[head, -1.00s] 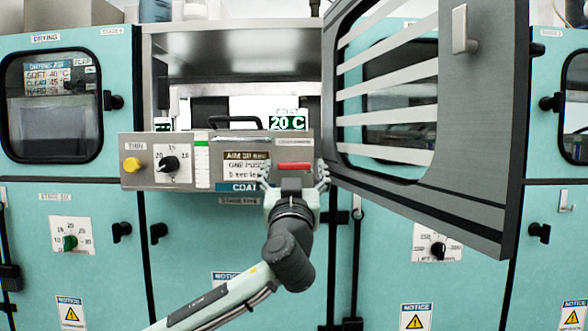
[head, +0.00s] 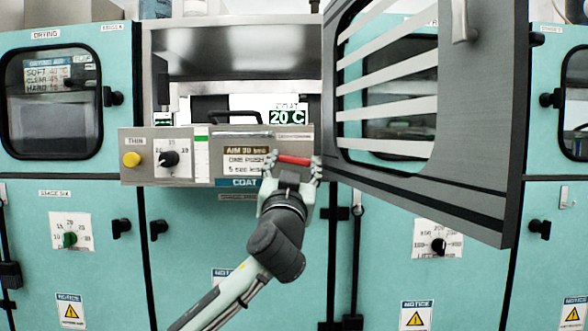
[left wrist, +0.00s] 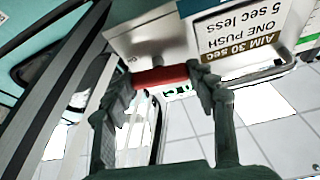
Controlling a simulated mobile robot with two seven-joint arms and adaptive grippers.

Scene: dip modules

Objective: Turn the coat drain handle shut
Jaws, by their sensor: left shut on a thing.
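The red coat drain handle (head: 294,160) sits at the right end of the grey coat panel (head: 200,182), below the 20 C display. It is tilted a little, its right end slightly lower. My left gripper (head: 293,163) is shut on it from below, with a finger at each end of the red bar. In the left wrist view the red handle (left wrist: 160,77) lies between the two fingers of my left gripper (left wrist: 162,80). My right gripper is not in view.
A grey door (head: 480,140) with a slatted window stands open at the right, close to my left gripper.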

